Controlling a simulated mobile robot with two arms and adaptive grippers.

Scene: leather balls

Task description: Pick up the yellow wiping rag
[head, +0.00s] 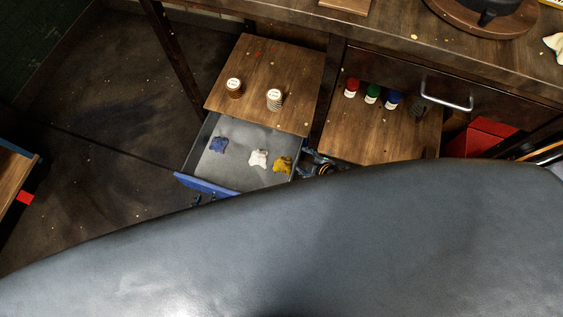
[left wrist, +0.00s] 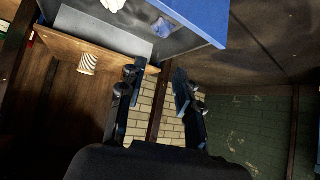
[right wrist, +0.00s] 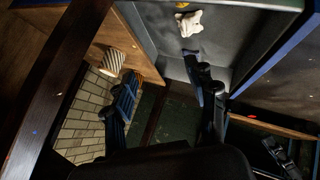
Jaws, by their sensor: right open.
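The yellow rag (head: 283,164) lies crumpled in the right front part of the open grey drawer (head: 229,173). Only a small bit of it shows at the top of the right wrist view (right wrist: 182,4). A white rag (head: 258,158) lies just left of it, and a blue rag (head: 218,144) further left. My right gripper (right wrist: 168,92) is open and empty; in the head view it is partly hidden, just right of the yellow rag. My left gripper (left wrist: 158,88) is open and empty by the drawer's blue front (head: 205,186), mostly hidden in the head view.
A wooden top (head: 265,75) behind the drawer holds two lidded containers (head: 234,88). Red, green and blue bottles (head: 372,93) stand on a shelf to the right. A dark padded surface (head: 300,240) hides the foreground.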

